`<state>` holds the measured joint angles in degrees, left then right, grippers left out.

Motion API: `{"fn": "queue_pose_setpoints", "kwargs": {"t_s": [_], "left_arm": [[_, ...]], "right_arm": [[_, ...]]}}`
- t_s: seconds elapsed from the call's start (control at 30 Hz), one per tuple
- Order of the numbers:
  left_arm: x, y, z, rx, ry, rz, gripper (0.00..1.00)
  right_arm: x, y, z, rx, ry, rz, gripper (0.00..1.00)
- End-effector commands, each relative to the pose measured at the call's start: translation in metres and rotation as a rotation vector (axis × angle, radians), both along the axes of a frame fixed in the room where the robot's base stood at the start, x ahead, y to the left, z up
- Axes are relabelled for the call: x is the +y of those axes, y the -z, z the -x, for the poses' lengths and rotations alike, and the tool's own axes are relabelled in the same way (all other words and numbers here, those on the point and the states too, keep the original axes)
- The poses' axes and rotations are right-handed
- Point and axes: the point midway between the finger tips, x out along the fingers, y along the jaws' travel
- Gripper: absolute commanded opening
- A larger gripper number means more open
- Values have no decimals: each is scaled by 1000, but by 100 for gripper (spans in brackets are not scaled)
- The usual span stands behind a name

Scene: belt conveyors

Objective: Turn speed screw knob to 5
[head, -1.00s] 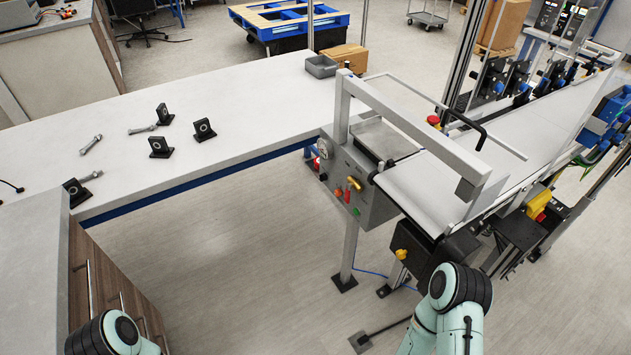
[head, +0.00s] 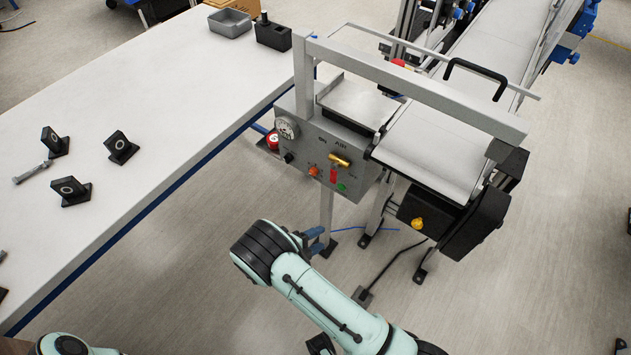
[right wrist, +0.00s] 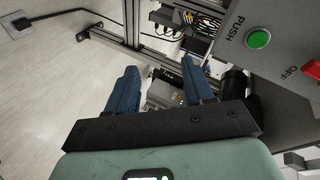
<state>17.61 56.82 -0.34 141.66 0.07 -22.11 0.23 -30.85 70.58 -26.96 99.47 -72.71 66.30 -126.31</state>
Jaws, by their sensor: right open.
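The conveyor's grey control panel (head: 318,145) carries a round white dial (head: 287,128), a small black knob (head: 289,157), a brass knob (head: 340,160) and red and green buttons. I cannot tell for sure which is the speed screw knob, and no number is readable. My right gripper (head: 316,241) is below the panel in the head view, apart from it. Its blue fingers (right wrist: 160,88) are spread and empty in the right wrist view, with the green PUSH button (right wrist: 258,39) to their right. My left gripper is out of view.
A white table (head: 150,110) with several black bracket parts lies to the left. A red emergency button (head: 272,141) sits beside the panel. A metal frame (head: 410,80) spans the belt. A black box with a yellow knob (head: 417,223) hangs at the conveyor's end. The floor below is mostly clear.

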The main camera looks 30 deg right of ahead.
Motion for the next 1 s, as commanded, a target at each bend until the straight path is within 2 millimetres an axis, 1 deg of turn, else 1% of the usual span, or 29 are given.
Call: {"fn": "queue_pose_setpoints", "kwargs": {"t_s": [0.03, 0.1, 0.13, 0.2, 0.23, 0.3, 0.37, 0.47, 0.8, 0.9, 1.0], "left_arm": [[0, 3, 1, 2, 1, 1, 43], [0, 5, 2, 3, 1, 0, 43], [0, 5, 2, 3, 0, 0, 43], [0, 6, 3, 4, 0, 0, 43], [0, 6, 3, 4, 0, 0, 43], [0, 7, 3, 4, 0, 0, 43], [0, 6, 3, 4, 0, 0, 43], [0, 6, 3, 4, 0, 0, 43], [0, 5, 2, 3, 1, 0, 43], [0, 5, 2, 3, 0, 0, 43], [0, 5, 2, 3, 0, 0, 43]], "right_arm": [[13, -22, -27, 38, -123, 107, 52], [28, -51, -55, 86, -244, 245, 52], [34, -61, -63, 102, -279, 295, 52], [46, -81, -78, 127, -335, 386, 52], [50, -87, -82, 136, -352, 415, 52], [54, -96, -88, 147, -372, 457, 52], [52, -99, -92, 153, -378, 473, 52], [41, -100, -97, 155, -377, 475, 52], [-23, -99, -127, 154, -374, 470, 52], [-39, -99, -135, 154, -374, 470, 52], [-51, -99, -141, 154, -374, 469, 52]]}}
